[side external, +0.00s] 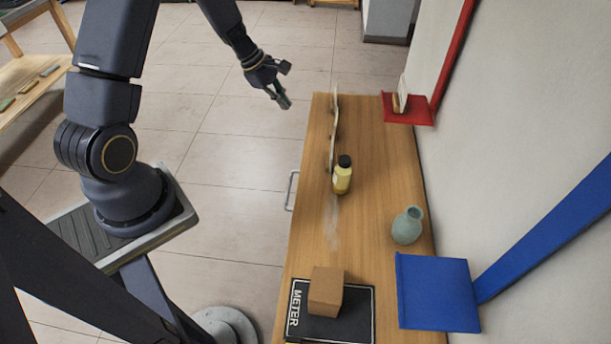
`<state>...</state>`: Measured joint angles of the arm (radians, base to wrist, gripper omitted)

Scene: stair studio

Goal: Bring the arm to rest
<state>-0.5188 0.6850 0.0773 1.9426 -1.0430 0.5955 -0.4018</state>
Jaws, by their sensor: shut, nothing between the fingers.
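My arm rises from its base at the left and reaches over toward the top middle of the side external view. My gripper (280,96) hangs over the floor, just left of the far end of the wooden table. It is shut and empty, pointing down and to the right, apart from everything on the table.
The wooden table (380,180) holds a yellow bottle (343,178), a thin upright board (335,130), a grey-green vase (408,226) and a cardboard box (326,291) on a black METER mat (361,318).

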